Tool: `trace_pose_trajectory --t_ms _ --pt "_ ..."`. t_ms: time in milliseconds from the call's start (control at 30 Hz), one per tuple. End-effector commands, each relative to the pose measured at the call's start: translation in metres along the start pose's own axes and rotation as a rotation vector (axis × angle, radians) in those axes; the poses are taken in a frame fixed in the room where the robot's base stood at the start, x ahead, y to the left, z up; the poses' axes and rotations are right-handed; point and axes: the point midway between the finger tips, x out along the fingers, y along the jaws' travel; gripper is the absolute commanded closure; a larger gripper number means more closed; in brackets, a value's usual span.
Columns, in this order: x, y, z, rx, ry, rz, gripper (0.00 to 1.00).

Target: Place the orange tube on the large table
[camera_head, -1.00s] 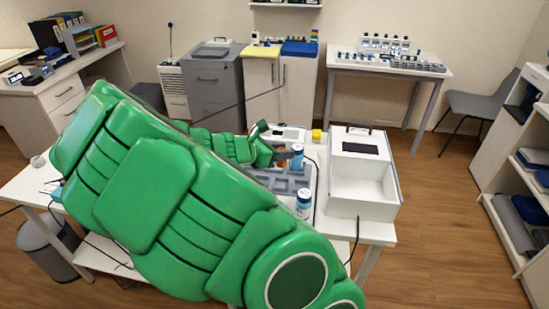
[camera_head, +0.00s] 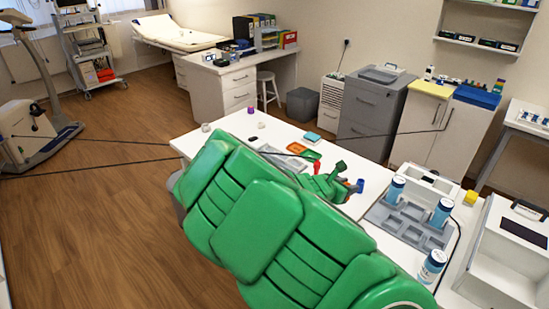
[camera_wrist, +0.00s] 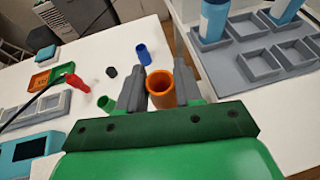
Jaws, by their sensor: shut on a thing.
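The orange tube (camera_wrist: 160,101) stands between the two fingers of my gripper (camera_wrist: 160,82) in the wrist view, its open rim towards the camera. The fingers are shut on it. In the head view my gripper (camera_head: 346,182) is over the large white table (camera_head: 280,131), and only a speck of orange shows there. I cannot tell whether the tube touches the table top. A blue tube (camera_wrist: 143,54) stands just beyond the fingers, and a green tube (camera_wrist: 105,103) is left of them.
A red object (camera_wrist: 73,81), a small dark cap (camera_wrist: 111,71) and an orange-and-green tray (camera_wrist: 44,79) are to the left.

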Motion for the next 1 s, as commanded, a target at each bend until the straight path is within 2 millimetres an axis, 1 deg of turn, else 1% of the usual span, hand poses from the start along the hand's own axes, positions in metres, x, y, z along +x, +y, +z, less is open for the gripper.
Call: trace_pose_trajectory --t_ms 33,100,200,300,433,600,700,1000 --pt "-0.006 0.012 -0.012 -0.023 -0.001 0.035 0.94" --pt "-0.013 0.025 -0.025 -0.038 0.002 0.074 0.94" --pt "-0.021 0.036 -0.037 -0.051 0.002 0.112 0.94" --pt "-0.024 0.042 -0.044 -0.057 0.0 0.132 0.94" --pt "-0.023 0.044 -0.054 -0.06 0.0 0.139 0.94" --pt "-0.015 0.043 -0.074 -0.062 0.003 0.138 0.94" --pt "-0.011 0.043 -0.082 -0.06 0.003 0.138 0.94" --pt "-0.007 0.043 -0.092 -0.058 0.002 0.138 0.94"
